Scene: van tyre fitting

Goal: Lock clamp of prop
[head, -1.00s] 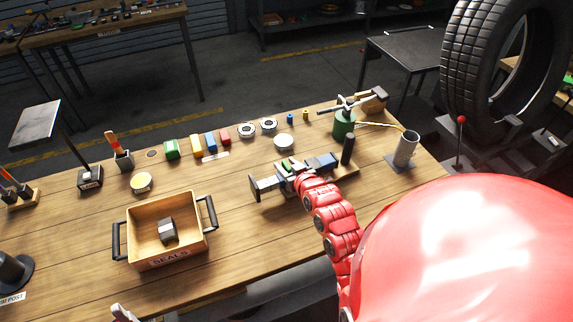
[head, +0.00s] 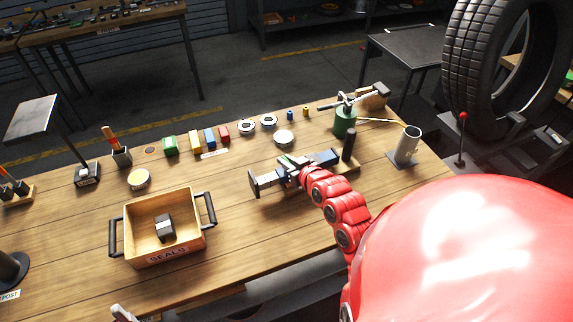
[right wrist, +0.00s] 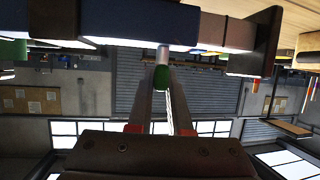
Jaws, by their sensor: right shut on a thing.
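The prop (head: 267,180) is a bar with a dark flat end plate and blue parts, lying on a wooden rest (head: 347,168) on the bench. In the right wrist view the prop (right wrist: 120,18) runs across the top, with its dark end plate (right wrist: 262,42) at the right. The clamp's pin with a green tip (right wrist: 162,78) hangs from the bar between my fingers. My right gripper (head: 292,169) is at the middle of the prop, shut on the clamp lever; in the wrist view its fingertips (right wrist: 162,60) flank the pin.
A SEALS crate (head: 140,259) with a dark block (head: 165,228) stands at left. A green canister (head: 344,122), a black upright post (head: 348,144) and a metal cup (head: 408,143) stand right of the prop. Small coloured blocks (head: 196,140) line the back. The bench between crate and prop is clear.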

